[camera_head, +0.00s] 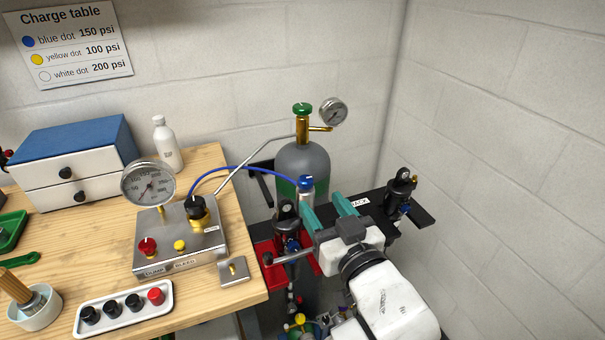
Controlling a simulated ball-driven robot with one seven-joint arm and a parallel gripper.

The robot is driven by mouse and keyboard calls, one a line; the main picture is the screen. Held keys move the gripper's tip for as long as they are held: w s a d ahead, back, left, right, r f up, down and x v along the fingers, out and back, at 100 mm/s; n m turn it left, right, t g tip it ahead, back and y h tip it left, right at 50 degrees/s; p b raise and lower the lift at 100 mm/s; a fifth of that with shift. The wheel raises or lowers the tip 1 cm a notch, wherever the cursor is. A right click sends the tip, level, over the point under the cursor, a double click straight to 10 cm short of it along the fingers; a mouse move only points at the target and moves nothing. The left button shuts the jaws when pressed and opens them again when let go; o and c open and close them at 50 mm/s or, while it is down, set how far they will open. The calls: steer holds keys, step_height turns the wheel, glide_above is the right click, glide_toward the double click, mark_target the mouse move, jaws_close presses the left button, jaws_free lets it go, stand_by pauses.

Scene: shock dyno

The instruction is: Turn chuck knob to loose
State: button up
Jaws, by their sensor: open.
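A small silver fitting with a blue top (306,183) stands at the end of the blue hose; it looks like the chuck and its knob, but no loose or tight marking is legible. My gripper (322,204) has two teal fingers, spread apart and empty. It is just in front of and right of the fitting, with the left fingertip close to it in the picture. I cannot tell whether they touch. The fitting's lower part is partly hidden by the left finger and the black shock part (287,217).
A green-and-grey gas cylinder (303,160) with a gauge stands behind. A steel gauge box (180,240) sits on the wooden bench (238,205) at left. A black-topped part (401,185) stands on the dark rail (420,217) at right.

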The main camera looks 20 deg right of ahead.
mark_target(309, 185)
steer(key=w+p, duration=0.1)
steer(key=w, duration=0.8)
steer(key=c, duration=0.9)
steer(key=shift+c, duration=0.2)
